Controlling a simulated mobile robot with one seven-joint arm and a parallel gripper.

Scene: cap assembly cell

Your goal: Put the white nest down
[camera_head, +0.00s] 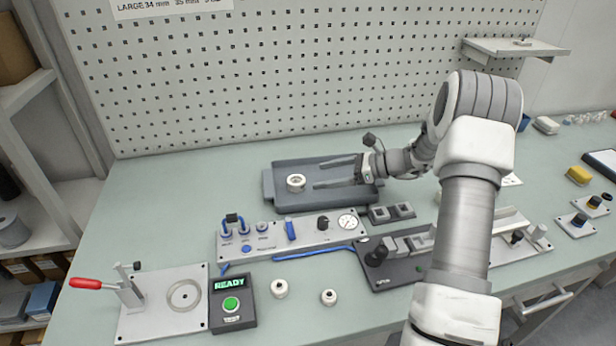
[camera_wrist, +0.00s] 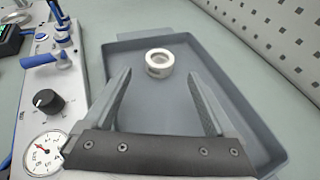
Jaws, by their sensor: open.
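The white nest (camera_head: 296,183) is a short white ring with a hole in its top. It stands upright on the floor of the grey tray (camera_head: 285,204), left of the tray's middle. In the wrist view the nest (camera_wrist: 159,63) sits just beyond my fingertips, in line with the gap between them. My gripper (camera_head: 317,173) reaches over the tray from the right. Its two fingers are spread wide, with nothing between them, and the nest is apart from both. In the wrist view the gripper (camera_wrist: 160,80) is also open and empty.
A panel with a gauge (camera_head: 347,222) and knobs stands in front of the tray. Two white rings (camera_head: 280,288) (camera_head: 329,297) lie on the bench near a READY box (camera_head: 232,302). The pegboard (camera_head: 290,70) rises behind.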

